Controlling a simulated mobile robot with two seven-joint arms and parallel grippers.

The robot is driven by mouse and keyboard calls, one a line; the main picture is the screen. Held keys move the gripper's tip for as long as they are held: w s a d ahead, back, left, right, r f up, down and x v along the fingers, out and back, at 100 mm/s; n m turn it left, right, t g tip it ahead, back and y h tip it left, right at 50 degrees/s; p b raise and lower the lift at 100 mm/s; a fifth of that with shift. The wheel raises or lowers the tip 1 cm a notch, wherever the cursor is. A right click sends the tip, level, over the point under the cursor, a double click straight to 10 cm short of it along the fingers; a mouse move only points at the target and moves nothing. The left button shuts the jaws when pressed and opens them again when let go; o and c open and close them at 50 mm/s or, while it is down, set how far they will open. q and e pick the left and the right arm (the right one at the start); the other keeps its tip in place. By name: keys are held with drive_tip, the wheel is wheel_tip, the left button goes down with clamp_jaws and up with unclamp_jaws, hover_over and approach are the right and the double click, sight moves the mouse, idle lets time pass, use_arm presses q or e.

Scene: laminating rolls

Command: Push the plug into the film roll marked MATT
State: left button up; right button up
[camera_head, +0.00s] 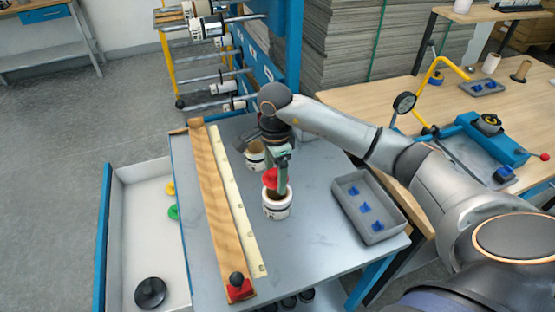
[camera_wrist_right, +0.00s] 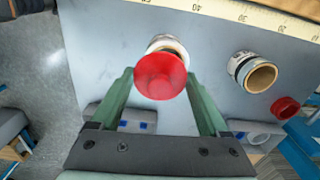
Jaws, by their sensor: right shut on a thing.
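My right gripper (camera_head: 279,172) points down over the table, and its green fingers (camera_wrist_right: 159,76) are shut on a red plug (camera_wrist_right: 160,77). The lettering is too small to read. My left gripper is out of view.
A wooden bar (camera_head: 210,195) with a yellow scale lies left of the rolls. A grey tray (camera_head: 393,226) with blue plugs is at right. Another red plug (camera_wrist_right: 285,108) lies beyond the second roll. An open drawer (camera_head: 124,230) holds yellow and green pieces.

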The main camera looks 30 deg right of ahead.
drive_tip(key=m, duration=0.1)
drive_tip(key=w+d+r+m, duration=0.1)
drive_tip(key=m, duration=0.1)
drive_tip(key=shift+d+r, duration=0.15)
drive_tip(key=shift+r, duration=0.1)
drive_tip(key=shift+f, duration=0.3)
